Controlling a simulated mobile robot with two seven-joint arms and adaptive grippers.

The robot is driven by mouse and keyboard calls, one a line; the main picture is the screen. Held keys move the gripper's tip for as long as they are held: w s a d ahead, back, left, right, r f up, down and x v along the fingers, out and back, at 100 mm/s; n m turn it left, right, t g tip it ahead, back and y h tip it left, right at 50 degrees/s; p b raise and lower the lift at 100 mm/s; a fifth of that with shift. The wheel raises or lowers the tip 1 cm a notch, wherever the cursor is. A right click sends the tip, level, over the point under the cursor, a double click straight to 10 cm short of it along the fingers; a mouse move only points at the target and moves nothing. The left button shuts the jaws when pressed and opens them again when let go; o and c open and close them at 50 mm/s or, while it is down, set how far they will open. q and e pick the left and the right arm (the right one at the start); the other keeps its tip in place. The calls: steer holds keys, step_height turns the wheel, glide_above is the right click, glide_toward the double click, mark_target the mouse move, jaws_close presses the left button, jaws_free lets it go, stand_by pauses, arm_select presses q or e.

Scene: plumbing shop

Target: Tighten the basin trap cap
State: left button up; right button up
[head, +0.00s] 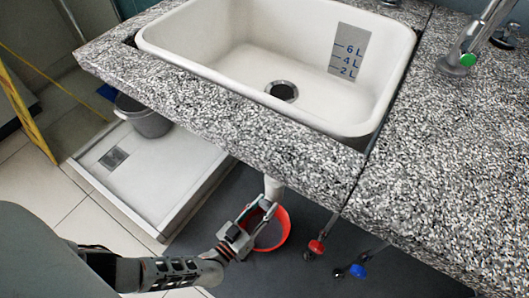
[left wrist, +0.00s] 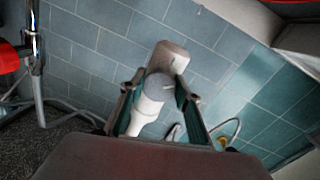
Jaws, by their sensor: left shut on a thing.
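The white basin trap (head: 273,188) hangs under the granite counter, below the basin (head: 215,58); the counter edge hides its upper part. My left gripper (head: 252,216) reaches it from below left and is shut on the trap cap. In the left wrist view the fingers (left wrist: 157,98) stand on either side of the grey cap (left wrist: 160,86), with the white trap body (left wrist: 147,112) beside it. How far the cap is turned cannot be told. My right gripper is in neither view.
A red bucket (head: 278,235) stands on the floor beneath the trap. Valves with a red handle (head: 317,247) and a blue handle (head: 357,271) are to the right. A grey bucket (head: 148,121) stands in the shower tray (head: 165,185) at left. The granite counter (head: 260,138) overhangs my gripper.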

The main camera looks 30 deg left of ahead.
mark_target(270, 186)
arm_select(q)
steer(key=shift+m, duration=0.7)
steer(key=o, duration=1.1)
steer(key=shift+o, duration=0.2)
steer(key=shift+r, duration=5.05)
